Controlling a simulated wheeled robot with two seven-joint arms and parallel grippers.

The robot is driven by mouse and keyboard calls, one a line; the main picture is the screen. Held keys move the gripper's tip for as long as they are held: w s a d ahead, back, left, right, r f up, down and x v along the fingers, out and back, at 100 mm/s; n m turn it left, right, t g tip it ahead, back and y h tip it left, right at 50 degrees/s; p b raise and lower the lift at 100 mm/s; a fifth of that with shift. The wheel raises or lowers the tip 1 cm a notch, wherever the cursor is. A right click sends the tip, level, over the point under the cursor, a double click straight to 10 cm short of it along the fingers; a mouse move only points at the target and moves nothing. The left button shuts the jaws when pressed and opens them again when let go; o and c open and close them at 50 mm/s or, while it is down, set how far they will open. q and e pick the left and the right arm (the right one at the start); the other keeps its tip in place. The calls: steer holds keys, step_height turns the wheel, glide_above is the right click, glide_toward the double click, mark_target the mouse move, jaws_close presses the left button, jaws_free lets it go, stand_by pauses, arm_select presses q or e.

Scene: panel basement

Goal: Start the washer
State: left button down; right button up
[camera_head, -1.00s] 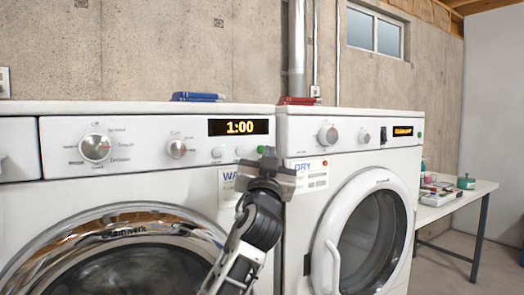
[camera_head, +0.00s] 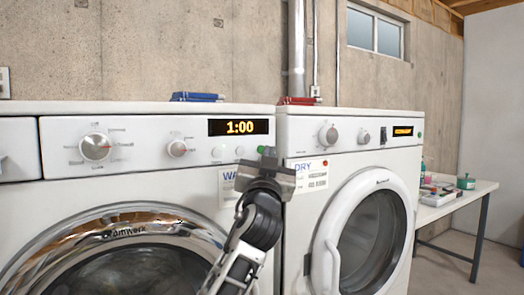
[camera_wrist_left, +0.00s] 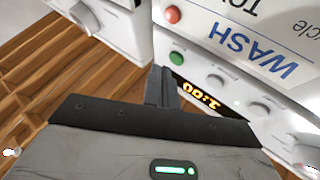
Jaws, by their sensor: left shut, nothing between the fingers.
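The washer (camera_head: 70,200) is the white front-loader on the left. A red button (camera_wrist_left: 172,14) shows beside the WASH label (camera_wrist_left: 250,45) there. My left gripper (camera_head: 268,153) is shut and empty, in front of the panel's right end. In the left wrist view its fingertips (camera_wrist_left: 161,82) are close to the green button; I cannot tell whether they touch. My right gripper is not in view.
The dryer (camera_head: 297,215) stands right of the washer, its door closed. A blue item (camera_head: 196,97) lies on the washer and a red one (camera_head: 298,100) on the dryer. A white table (camera_head: 455,194) with small items is at the right.

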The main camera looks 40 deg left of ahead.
arm_select(q)
steer(key=shift+a, duration=0.1)
steer(key=shift+w+a, duration=0.15)
steer(key=shift+a, duration=0.1)
